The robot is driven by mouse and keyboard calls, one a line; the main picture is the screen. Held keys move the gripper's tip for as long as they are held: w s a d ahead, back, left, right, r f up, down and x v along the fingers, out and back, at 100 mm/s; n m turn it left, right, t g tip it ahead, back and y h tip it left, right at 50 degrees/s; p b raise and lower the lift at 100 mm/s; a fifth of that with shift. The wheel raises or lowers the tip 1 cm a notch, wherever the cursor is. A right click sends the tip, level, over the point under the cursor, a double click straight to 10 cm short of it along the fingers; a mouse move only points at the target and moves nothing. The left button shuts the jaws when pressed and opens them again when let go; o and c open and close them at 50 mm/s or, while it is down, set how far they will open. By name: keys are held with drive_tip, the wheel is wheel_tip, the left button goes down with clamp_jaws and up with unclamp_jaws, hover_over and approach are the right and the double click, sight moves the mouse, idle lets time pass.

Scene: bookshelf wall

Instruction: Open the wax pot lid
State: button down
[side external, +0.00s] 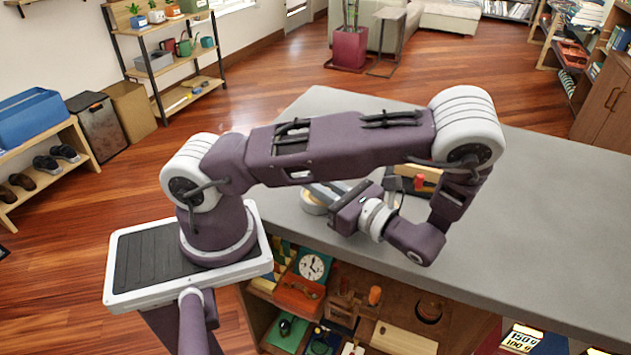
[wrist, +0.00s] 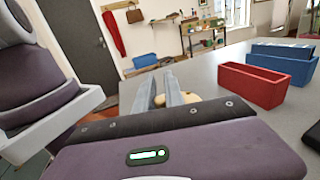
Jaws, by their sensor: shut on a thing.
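The wax pot (side external: 313,208) is a low, round, pale vessel on the grey counter, with a yellowish patch showing at its near side. My gripper (side external: 316,190) reaches over it from the right and hides much of its top. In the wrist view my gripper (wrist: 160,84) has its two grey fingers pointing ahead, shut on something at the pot. A tan, rounded piece, which looks like the wax pot lid (wrist: 190,98), shows beside and behind the right finger. The exact grip point is hidden, and I cannot tell whether the lid is raised.
A red open box (wrist: 252,86) and a blue box (wrist: 284,64) stand on the counter to the right in the wrist view. The counter's right side (side external: 560,200) is clear.

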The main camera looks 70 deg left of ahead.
drive_tip(key=c, duration=1.4)
unclamp_jaws()
drive_tip(key=v, duration=0.7)
drive_tip(key=shift+d, duration=0.1)
